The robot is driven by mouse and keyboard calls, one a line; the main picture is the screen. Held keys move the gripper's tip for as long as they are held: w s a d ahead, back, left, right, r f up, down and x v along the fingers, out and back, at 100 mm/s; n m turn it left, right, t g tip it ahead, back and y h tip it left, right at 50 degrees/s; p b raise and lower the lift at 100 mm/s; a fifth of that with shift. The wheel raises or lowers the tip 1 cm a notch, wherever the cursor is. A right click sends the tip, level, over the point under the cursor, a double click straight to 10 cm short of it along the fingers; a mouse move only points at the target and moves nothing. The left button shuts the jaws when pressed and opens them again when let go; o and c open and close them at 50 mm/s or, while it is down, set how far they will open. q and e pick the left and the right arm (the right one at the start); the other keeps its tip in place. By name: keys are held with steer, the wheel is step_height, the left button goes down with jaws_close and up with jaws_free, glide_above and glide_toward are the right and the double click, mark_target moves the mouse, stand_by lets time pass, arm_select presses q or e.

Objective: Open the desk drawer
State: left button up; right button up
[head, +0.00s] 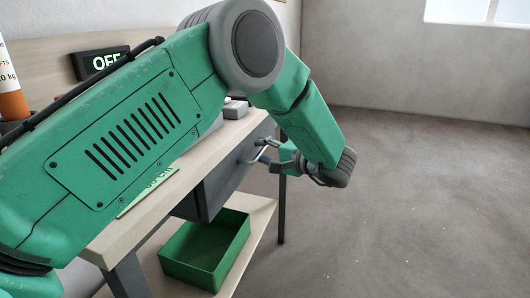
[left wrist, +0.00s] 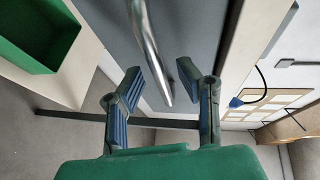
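The desk (head: 130,220) has a pale wooden top, and under it is a dark grey drawer (head: 218,188). I see no clear gap at the drawer front. A bare metal bar handle (left wrist: 148,38) stands out from the grey drawer front in the left wrist view. My left gripper (head: 263,153) is at this handle, beyond my green arm. In the left wrist view its two fingers (left wrist: 159,74) are spread, one on each side of the bar, with visible gaps. My right gripper is in neither view. My left arm hides much of the desk top.
A green bin (head: 207,252) stands on the lower shelf under the drawer. A black OFF sign (head: 101,62) is on the back panel, near an orange and white cylinder (head: 12,92). The floor (head: 430,190) to the right is clear.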

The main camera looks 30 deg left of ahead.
arm_select(q)
steer(key=v, duration=1.1)
steer(key=shift+d, duration=0.35)
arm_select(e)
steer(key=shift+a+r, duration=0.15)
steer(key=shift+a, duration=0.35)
arm_select(q)
steer(key=shift+d, duration=0.1)
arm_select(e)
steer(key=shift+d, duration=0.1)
